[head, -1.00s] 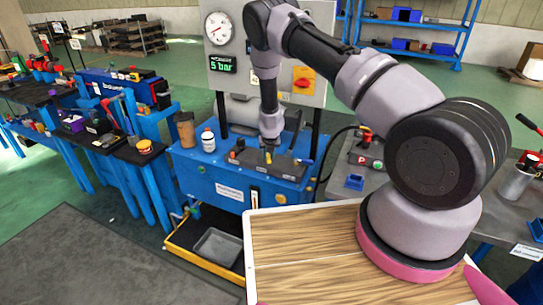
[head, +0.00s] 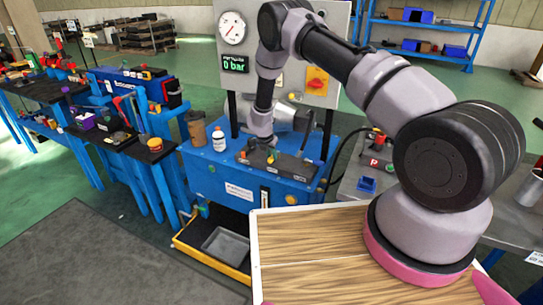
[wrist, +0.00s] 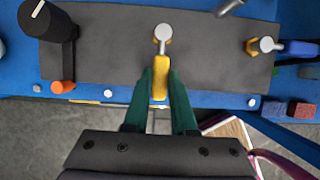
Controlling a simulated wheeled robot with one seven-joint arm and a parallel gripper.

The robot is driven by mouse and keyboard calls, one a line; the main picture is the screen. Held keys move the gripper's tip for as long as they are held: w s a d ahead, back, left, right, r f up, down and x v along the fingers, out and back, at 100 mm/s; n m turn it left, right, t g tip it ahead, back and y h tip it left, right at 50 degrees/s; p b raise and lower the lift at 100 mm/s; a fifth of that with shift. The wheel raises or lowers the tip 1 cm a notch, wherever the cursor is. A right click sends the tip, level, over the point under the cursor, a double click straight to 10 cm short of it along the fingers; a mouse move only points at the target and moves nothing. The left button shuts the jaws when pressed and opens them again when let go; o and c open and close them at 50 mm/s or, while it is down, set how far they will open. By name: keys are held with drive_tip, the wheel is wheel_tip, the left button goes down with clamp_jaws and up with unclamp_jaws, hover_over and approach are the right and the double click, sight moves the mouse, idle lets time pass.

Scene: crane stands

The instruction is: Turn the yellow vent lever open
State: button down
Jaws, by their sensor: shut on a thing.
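The yellow vent lever (wrist: 160,84) hangs from a round metal pivot on a dark plate (wrist: 110,55). In the wrist view it points straight toward the lower edge. My gripper (wrist: 161,98) has its two green fingers closed on either side of the lever's lower part. In the head view my gripper is low over the dark plate on the blue bench (head: 232,190), and the lever is hard to make out there. The display (head: 234,64) on the grey panel reads 0 bar, with a round gauge (head: 232,29) above it.
A black knob (wrist: 47,20) and an orange lever (wrist: 63,87) are left of the yellow one. A blue-handled lever (wrist: 298,48) is to its right. A white bottle (head: 219,140) and brown cup (head: 196,128) stand on the bench's left end.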

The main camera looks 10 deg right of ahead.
idle(0.3)
drive_tip(key=c, duration=0.7)
unclamp_jaws()
drive_tip(key=v, duration=1)
drive_tip(key=shift+s+r, duration=0.1)
drive_tip(key=shift+r, duration=0.3)
